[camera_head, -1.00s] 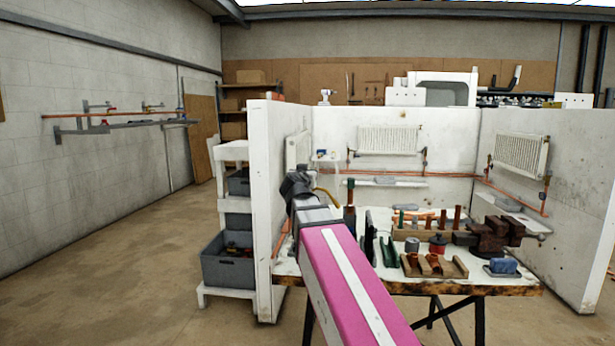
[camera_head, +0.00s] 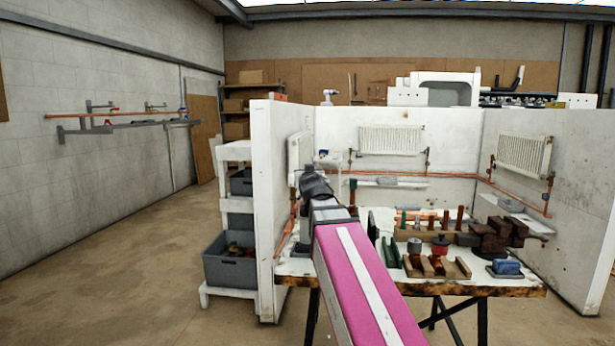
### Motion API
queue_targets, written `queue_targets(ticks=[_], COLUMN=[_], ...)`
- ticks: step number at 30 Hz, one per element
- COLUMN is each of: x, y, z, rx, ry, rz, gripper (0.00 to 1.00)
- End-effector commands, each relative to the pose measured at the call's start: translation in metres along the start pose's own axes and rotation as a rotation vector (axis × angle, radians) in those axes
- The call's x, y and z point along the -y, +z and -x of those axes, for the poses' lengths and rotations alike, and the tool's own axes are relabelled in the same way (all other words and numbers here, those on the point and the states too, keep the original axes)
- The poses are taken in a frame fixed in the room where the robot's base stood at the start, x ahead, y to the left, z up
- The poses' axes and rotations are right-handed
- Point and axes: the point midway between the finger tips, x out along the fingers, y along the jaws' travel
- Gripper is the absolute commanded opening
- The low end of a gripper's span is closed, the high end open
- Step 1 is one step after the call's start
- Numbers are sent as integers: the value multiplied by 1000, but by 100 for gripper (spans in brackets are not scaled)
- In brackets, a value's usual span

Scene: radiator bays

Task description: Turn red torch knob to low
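I cannot make out a red torch knob in this view; the torch may be hidden behind my arm. My pink arm reaches forward over the left part of the workbench (camera_head: 515,288). My gripper (camera_head: 314,184) is a dark shape at its far end, in front of the white bay partition. Its fingers are too small and too hidden to tell open from shut. A slim dark upright item with a green top (camera_head: 353,192) stands just right of the gripper end.
Left of the bench are a partition edge (camera_head: 263,210) and a shelf with grey bins (camera_head: 230,272). The floor further left is clear.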

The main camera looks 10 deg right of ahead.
Motion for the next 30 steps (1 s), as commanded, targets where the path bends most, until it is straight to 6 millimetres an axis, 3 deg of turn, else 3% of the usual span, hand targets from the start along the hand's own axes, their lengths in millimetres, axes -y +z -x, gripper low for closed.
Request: queue_targets(ticks=[22,23,25,30], x=[1,1,1,1], y=[1,1,1,1], z=[0,0,0,0], rx=[3,3,3,2], ry=[-30,-30,-30,-30], rz=[0,0,0,0], gripper=[10,37,59,59])
